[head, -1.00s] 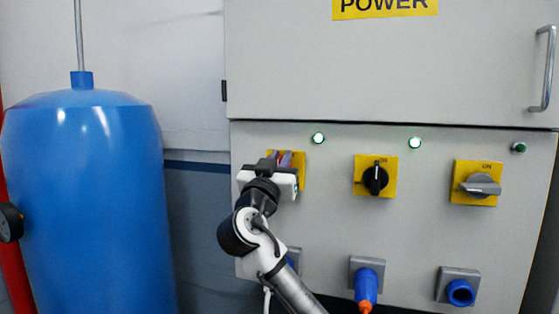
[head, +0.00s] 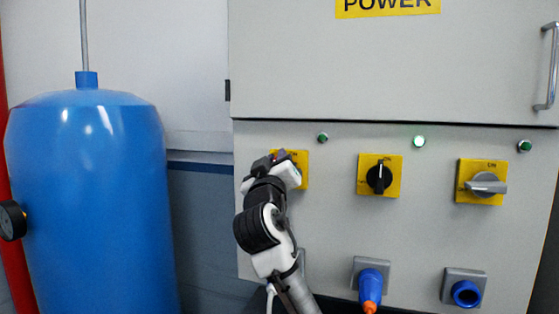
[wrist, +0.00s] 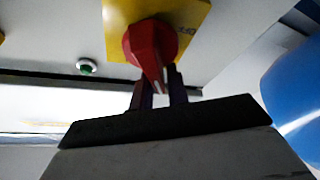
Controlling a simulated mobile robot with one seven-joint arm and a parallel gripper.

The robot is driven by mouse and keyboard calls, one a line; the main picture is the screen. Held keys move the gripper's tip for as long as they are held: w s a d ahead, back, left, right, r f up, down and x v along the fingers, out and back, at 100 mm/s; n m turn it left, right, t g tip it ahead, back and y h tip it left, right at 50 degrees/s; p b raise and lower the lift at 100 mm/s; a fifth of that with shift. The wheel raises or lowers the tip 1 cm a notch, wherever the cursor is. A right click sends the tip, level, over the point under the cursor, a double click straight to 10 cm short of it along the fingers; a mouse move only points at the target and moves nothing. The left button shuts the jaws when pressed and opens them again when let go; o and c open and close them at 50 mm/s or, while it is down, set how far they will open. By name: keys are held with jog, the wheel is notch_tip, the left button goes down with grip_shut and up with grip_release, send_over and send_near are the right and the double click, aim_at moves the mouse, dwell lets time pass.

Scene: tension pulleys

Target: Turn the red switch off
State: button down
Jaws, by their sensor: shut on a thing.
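The red switch (wrist: 150,42) sits on a yellow plate (wrist: 190,15) in the wrist view, its knob handle pointing toward my fingers. My gripper (wrist: 161,88) is shut on the red switch's handle. In the head view my gripper (head: 284,158) is at the leftmost yellow plate (head: 301,172) on the grey panel, tilted, and it hides the red switch there. The small lamp (head: 322,138) above this plate is dark green and unlit; it also shows in the wrist view (wrist: 87,67).
A black switch (head: 379,176) and a grey switch (head: 485,184) sit to the right on yellow plates. The middle lamp (head: 419,141) is lit; the right lamp (head: 525,146) is dark. Blue sockets (head: 466,294) stick out below. A blue tank (head: 90,200) stands at left.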

jog(key=n, duration=0.1)
jog(key=n+y, duration=0.1)
jog(key=n+p, duration=0.1)
jog(key=n, duration=0.1)
jog(key=shift+w+a+f+g+y, duration=0.1)
jog(key=shift+a+f+g+y, duration=0.05)
jog(key=shift+a+g+y, duration=0.2)
jog(key=shift+w+a+f+n+g+y+p, duration=0.15)
jog(key=shift+f+n+g+y+p, duration=0.3)
jog(key=shift+n, duration=1.25)
jog(key=shift+s+a+f+n+g+y+p, duration=0.15)
jog(key=shift+f+n+g+y+p, duration=0.3)
jog(key=shift+n, duration=1.25)
jog(key=shift+w+a+f+n+g+y+p, duration=0.25)
jog(key=shift+n+g+p, duration=0.35)
jog(key=shift+n, duration=1.1)
jog(key=shift+s+d+f, duration=0.1)
jog(key=shift+f, duration=0.05)
jog(key=c, duration=1.4)
grip_release()
jog(key=shift+o, duration=0.2)
